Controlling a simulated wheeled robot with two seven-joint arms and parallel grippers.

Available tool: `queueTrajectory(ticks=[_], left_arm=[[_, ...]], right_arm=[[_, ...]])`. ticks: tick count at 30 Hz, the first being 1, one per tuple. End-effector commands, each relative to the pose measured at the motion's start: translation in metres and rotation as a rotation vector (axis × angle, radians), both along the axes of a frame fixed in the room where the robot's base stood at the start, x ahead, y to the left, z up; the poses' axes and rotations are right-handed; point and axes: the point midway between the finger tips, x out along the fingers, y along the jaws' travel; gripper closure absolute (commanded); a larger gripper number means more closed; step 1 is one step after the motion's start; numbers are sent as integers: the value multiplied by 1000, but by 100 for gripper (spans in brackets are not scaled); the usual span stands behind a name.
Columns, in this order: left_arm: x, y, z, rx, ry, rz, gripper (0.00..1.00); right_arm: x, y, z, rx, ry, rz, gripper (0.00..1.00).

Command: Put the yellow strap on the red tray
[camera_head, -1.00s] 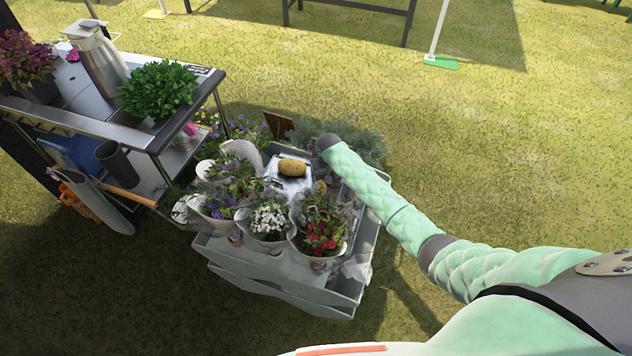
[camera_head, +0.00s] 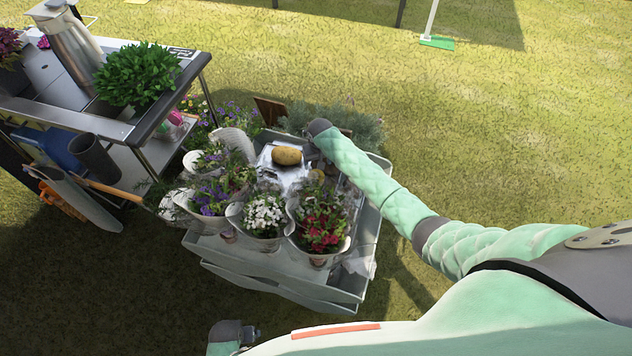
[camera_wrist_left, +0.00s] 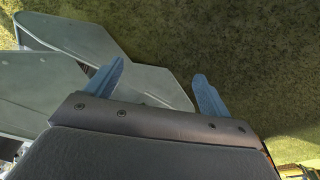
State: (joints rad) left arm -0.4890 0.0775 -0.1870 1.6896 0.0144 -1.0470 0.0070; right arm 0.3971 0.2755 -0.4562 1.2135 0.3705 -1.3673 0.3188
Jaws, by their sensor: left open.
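I cannot make out a yellow strap or a red tray in either view. My left gripper (camera_wrist_left: 157,72) is open in the left wrist view, its two blue fingers spread apart with nothing between their tips. Grey tray edges and grass lie behind them. In the head view a dark joint of a green arm shows at the bottom edge, with no readable fingers. My other green arm reaches in from the right and ends in a dark joint beside the flower cart (camera_head: 372,215); its gripper cannot be seen.
The grey cart bears potted flowers (camera_head: 265,215) and a brownish-yellow potato-like object (camera_head: 287,156) on a white surface. A metal table at left holds a steel jug (camera_head: 72,45) and a green plant (camera_head: 138,75). Grass (camera_head: 510,150) is open to the right.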

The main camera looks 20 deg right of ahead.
Motion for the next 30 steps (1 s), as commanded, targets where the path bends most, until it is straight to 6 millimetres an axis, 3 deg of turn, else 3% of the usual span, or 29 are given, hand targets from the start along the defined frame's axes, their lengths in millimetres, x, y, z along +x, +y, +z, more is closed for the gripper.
queueTrajectory(ticks=[1, 6, 12, 23, 30], left_arm=[[3, -3, 12, -6, -1, 1, 18], [5, -8, 60, -15, 13, 4, 18], [3, -9, 82, -17, 22, 5, 18], [-1, -7, 64, -14, 25, 6, 18], [-9, -2, 31, -8, 27, 6, 18]], right_arm=[[0, 0, -13, 0, 0, 0, 28], [0, 0, -25, 0, 0, 0, 28], [1, 0, -31, 0, 1, 0, 28], [5, 1, -59, 0, 1, 0, 28], [10, 4, -85, 0, 1, 0, 28]])
